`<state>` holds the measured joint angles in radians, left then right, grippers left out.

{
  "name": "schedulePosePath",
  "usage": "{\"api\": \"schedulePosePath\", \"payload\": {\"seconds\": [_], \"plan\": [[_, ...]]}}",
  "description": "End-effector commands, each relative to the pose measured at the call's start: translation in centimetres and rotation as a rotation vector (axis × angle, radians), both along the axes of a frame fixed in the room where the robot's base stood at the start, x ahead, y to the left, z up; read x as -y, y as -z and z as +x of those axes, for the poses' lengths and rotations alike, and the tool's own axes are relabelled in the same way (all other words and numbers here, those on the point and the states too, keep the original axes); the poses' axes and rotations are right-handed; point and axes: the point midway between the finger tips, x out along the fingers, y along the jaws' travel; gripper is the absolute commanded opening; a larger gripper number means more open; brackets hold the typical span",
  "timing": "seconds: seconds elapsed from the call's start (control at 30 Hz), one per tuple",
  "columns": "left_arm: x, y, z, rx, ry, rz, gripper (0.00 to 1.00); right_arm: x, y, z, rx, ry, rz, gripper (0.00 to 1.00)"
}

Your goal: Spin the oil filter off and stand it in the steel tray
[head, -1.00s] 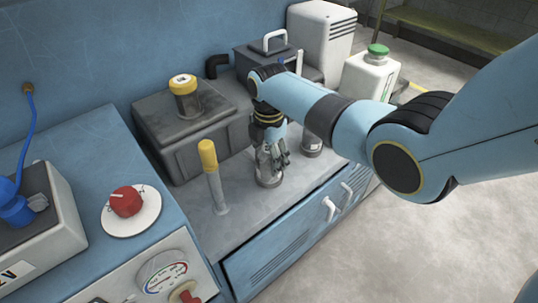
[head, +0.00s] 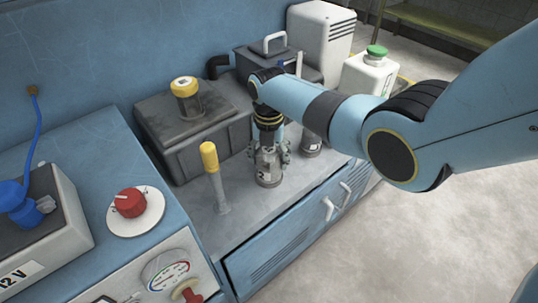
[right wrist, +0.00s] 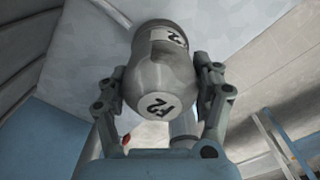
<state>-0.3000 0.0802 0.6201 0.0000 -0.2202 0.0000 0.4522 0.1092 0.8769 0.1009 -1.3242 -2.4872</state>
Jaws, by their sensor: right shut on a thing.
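My right gripper (head: 268,158) points down with its fingers on opposite sides of a grey cylindrical canister (head: 268,177), shut on it. The canister is upright on or just above the grey bench top. It carries a "2" on its side and end, which also show in the right wrist view (right wrist: 160,85). I take it for the oil filter, though its lower end is not clear. A similar grey canister (head: 311,146) stands behind it to the right, partly covered by my arm. I cannot make out a separate steel tray. My left gripper is not in view.
A yellow-handled post (head: 213,170) stands close left of the gripper. Behind are a dark block (head: 185,150) with a yellow-capped cylinder (head: 186,92) and a white jug with green cap (head: 368,76). The bench front (head: 235,225) is clear.

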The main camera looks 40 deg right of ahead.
Motion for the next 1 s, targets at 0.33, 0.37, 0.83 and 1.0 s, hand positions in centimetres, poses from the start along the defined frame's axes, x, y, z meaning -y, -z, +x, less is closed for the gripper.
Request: {"api": "schedulePosePath", "payload": {"seconds": [0.33,0.37,0.83,1.0], "plan": [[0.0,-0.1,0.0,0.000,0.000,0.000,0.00,-0.2,0.6,-0.6,-0.012,-0.140,0.003,0.21],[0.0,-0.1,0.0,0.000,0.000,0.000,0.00,-0.2,0.6,-0.6,-0.013,-0.140,0.003,0.21],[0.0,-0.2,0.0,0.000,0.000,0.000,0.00,-0.1,0.2,-0.2,-0.004,-0.137,0.001,0.96],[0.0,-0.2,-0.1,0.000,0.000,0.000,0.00,0.0,-0.7,-0.1,-0.001,-0.137,0.000,0.96]]}}
